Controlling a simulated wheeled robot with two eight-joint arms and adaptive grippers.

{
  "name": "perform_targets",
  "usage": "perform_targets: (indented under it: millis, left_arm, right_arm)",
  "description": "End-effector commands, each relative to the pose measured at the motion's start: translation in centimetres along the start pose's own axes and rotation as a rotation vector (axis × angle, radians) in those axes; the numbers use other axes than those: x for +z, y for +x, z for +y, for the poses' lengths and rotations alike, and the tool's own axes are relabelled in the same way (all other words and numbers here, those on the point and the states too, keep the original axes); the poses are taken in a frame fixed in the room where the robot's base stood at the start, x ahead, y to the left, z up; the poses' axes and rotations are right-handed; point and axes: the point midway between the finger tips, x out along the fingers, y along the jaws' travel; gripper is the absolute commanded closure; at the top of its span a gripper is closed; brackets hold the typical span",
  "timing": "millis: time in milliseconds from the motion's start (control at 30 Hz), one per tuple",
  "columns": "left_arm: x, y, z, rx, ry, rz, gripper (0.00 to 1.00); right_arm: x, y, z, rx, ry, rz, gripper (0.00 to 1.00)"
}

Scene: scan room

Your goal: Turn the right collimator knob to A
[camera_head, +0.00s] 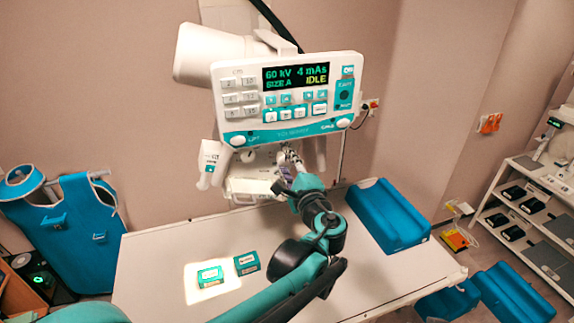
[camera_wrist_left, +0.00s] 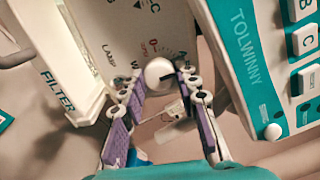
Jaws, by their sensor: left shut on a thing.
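The collimator's white front panel (camera_head: 266,160) hangs below the console in the head view, with a round white knob at its left. My left gripper (camera_head: 290,160) is at the panel's right side and covers much of it. In the left wrist view, a round white knob (camera_wrist_left: 158,73) sits between the fingertips of my left gripper (camera_wrist_left: 160,80), which is shut on it. Small letters and marks are printed on the panel (camera_wrist_left: 135,38) around the knob, but its setting cannot be told. My right gripper is out of view.
The console (camera_head: 290,98) overhangs the panel, its screen reading 60 kV, 4 mAs, SIZE A, IDLE. A white FILTER-marked part (camera_wrist_left: 65,60) stands beside the panel. Below, the table (camera_head: 165,255) carries two small teal boxes and a blue cushion (camera_head: 388,215).

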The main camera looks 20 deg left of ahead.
Motion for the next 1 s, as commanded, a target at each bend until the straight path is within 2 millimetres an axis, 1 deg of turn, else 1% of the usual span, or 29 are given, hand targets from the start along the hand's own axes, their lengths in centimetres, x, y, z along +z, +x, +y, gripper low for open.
perform_targets:
  millis: [100, 300, 867, 900, 933, 967, 1000]
  left_arm:
    - [0.02, -0.01, 0.05, 0.001, -0.062, -0.001, 0.98]
    - [0.03, -0.01, 0.03, 0.001, -0.129, -0.001, 0.98]
    - [0.04, -0.01, 0.04, 0.001, -0.157, -0.001, 0.98]
    - [0.04, -0.01, 0.04, 0.001, -0.157, -0.001, 0.61]
    - [0.04, -0.01, 0.04, 0.001, -0.156, -0.001, 0.53]
    - [0.04, -0.01, 0.03, 0.001, -0.156, -0.001, 0.48]
    - [0.03, -0.01, 0.03, 0.001, -0.156, -0.001, 0.48]
  right_arm:
    - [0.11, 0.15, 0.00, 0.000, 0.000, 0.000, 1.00]
    - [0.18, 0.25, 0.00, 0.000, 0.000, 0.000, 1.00]
    - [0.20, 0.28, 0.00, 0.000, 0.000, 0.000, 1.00]
    - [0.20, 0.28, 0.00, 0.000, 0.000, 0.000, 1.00]
    - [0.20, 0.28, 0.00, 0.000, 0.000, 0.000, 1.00]
    - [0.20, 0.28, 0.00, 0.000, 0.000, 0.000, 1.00]
    - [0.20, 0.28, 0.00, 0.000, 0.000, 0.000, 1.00]
